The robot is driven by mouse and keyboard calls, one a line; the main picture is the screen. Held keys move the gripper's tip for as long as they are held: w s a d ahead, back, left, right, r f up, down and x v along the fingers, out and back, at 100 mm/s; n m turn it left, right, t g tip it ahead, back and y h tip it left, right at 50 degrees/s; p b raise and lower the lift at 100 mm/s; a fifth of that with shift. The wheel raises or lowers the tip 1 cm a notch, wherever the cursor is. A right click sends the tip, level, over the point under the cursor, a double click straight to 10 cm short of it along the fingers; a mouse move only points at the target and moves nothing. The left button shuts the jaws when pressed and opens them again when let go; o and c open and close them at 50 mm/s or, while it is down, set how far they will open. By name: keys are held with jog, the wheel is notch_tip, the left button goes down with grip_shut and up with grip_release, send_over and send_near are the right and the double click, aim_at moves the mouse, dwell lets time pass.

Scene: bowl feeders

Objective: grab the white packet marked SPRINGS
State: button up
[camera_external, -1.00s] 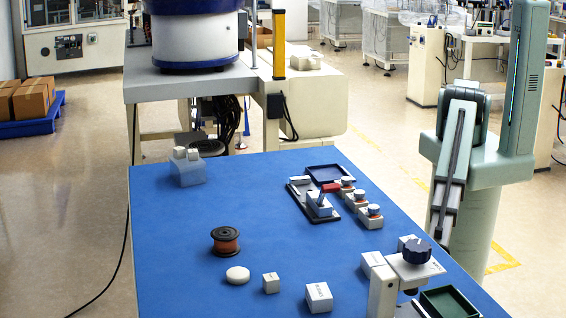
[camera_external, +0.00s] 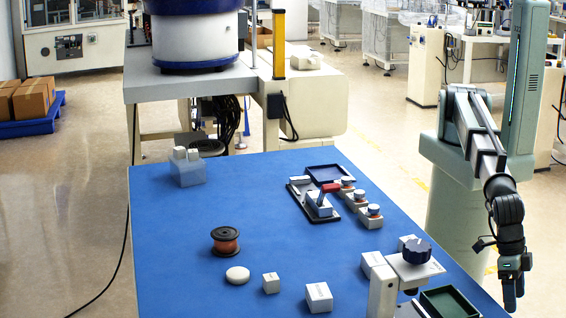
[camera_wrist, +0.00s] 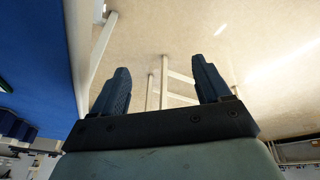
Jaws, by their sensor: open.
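Several small white packets stand on the blue table: a larger one (camera_external: 319,297) at the front, a small one (camera_external: 270,283) left of it, and one (camera_external: 372,264) beside the clamp-like fixture. The larger one bears dark print, but it is too small to read, so I cannot tell which is marked SPRINGS. My gripper (camera_external: 514,290) hangs pointing down at the right, beyond the table's right edge and well apart from the packets. In the wrist view my gripper (camera_wrist: 163,80) has its two fingers spread with nothing between them, over the pale floor.
A fixture with a dark blue knob (camera_external: 416,252) and a green tray (camera_external: 450,303) stand at the table's front right. A red-handled toggle clamp (camera_external: 320,203), a copper-coloured spool (camera_external: 226,241) and a white disc (camera_external: 237,274) also stand there. The table's left middle is clear.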

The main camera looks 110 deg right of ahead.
jog(key=w+d+r+t, duration=0.1)
jog(key=w+d+r, duration=0.1)
jog(key=w+r, duration=0.9)
jog(key=w+d+r+m+h, duration=0.25)
jog(key=w+d+r, duration=0.25)
jog(key=w+d, duration=0.3)
jog(key=m+h, duration=0.1)
jog(key=m, duration=0.5)
send_over(375, 259)
jog(key=f, duration=0.4)
jog(key=shift+w+d+f, duration=0.2)
jog(key=shift+w+f, duration=0.15)
jog(key=shift+f, duration=0.05)
jog(key=shift+s+a+f, duration=0.1)
jog(key=shift+s+f, duration=0.05)
jog(key=shift+f, duration=1.45)
jog(key=shift+s+a+f, duration=0.1)
jog(key=shift+s+f, duration=0.05)
jog(key=shift+f, duration=1.45)
jog(key=c, duration=1.1)
